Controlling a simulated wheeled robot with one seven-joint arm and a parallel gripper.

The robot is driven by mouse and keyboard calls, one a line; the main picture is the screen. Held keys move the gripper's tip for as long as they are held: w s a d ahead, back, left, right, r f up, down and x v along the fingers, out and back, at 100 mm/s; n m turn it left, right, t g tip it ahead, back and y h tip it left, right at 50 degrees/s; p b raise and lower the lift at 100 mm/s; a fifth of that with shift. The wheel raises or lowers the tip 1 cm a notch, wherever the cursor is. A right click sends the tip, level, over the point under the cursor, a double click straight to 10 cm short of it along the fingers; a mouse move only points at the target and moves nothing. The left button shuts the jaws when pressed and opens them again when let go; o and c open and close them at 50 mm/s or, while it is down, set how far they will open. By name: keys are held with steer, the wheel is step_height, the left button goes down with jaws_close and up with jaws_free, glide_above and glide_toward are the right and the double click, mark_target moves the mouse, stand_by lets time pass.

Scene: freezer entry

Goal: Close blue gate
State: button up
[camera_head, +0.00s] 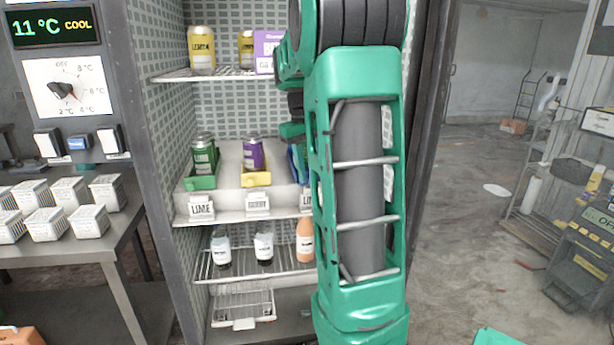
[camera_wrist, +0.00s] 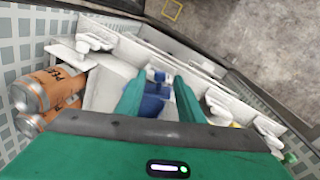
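In the wrist view, my gripper (camera_wrist: 159,80) points into a white shelf channel. Its two green fingers are apart. A blue part (camera_wrist: 151,104), which looks like the blue gate, shows between and beyond them; I cannot tell whether they touch it. In the head view, a sliver of blue (camera_head: 296,162) shows at the middle shelf, just left of my green arm. How far the gate stands open is not clear.
The middle shelf (camera_head: 228,216) also has a green gate (camera_head: 202,180) with a can and a yellow gate (camera_head: 256,178) with a purple can. Orange cans (camera_wrist: 52,88) lie left of my gripper in the wrist view. A table (camera_head: 60,250) with small white baskets stands left.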

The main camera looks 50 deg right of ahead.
step_height(320, 180, up, 9)
steer(key=a, duration=0.1)
steer(key=shift+w+a, duration=0.15)
steer(key=shift+w, duration=0.15)
steer(key=shift+f, duration=0.1)
